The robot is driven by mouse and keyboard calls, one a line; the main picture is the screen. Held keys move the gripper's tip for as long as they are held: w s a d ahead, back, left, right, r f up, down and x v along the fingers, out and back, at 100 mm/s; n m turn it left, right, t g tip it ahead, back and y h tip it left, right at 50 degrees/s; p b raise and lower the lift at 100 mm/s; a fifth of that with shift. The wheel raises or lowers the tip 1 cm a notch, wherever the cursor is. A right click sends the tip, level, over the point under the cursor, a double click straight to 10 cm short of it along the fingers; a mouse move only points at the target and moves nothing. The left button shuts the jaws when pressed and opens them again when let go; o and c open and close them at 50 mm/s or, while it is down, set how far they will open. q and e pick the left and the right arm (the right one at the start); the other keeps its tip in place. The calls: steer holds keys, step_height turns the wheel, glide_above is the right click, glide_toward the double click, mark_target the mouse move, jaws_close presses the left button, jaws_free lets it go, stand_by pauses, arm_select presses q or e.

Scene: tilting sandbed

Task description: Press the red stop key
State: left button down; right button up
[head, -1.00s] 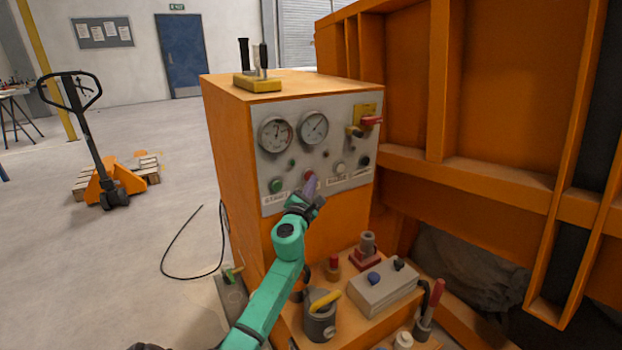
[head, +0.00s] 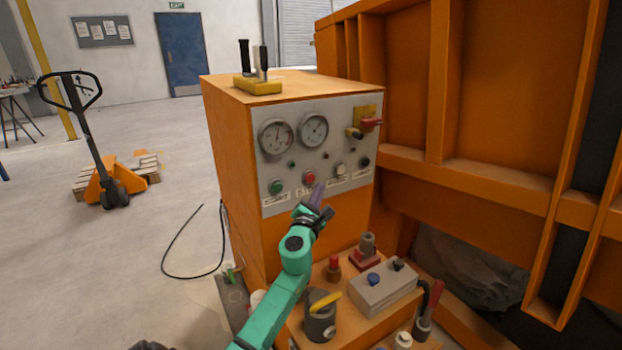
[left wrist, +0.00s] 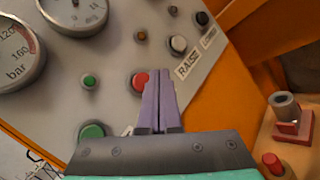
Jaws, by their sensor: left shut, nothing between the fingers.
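The red stop key (head: 309,177) is a round red button low on the grey control panel (head: 325,156), between a green key (head: 276,187) and a white key (head: 340,170). Its label is partly covered by my fingers. My left gripper (head: 317,193) is shut and empty, its purple fingertips just below and right of the red key in the head view. In the left wrist view the red key (left wrist: 140,80) shows beside the upper left of the shut fingers (left wrist: 158,92), which cover part of its edge. I cannot tell whether they touch the panel. My right gripper is out of view.
Below, a ledge carries a grey box (head: 384,288) with knobs, a yellow-handled switch (head: 320,315) and a red-topped button (head: 333,268). Orange framework (head: 440,80) stands right.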

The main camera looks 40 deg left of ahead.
arm_select(q)
steer(key=d, duration=0.1)
steer(key=s+d, duration=0.1)
steer(key=d, duration=0.1)
steer(key=shift+p, duration=0.3)
stand_by(0.6)
